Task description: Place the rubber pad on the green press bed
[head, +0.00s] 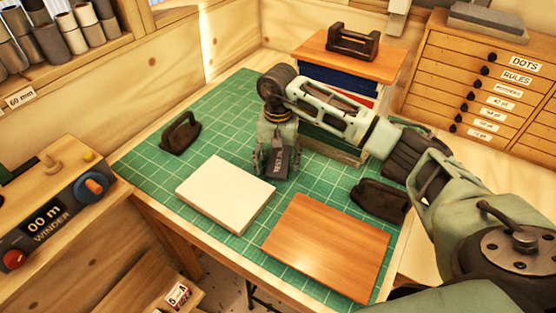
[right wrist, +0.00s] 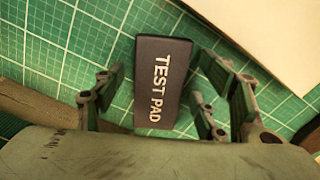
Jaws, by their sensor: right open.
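The rubber pad (head: 275,164) is a small dark block marked TEST PAD. It appears to rest on the green gridded surface (head: 233,104) of the table. It also shows in the right wrist view (right wrist: 163,85). My right gripper (head: 276,152) points down over the pad and is open. In the right wrist view its fingers (right wrist: 165,100) stand on both sides of the pad with visible gaps. I cannot tell for certain whether the green gridded surface is the press bed. My left gripper is not in view.
A white slab (head: 226,192) and a wooden board (head: 328,245) lie near the front edge. Dark handled weights stand at the left (head: 180,135) and right (head: 381,199). Behind my arm is a wood-topped stack (head: 370,62) with a handled block (head: 353,42). A winder (head: 58,215) stands left.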

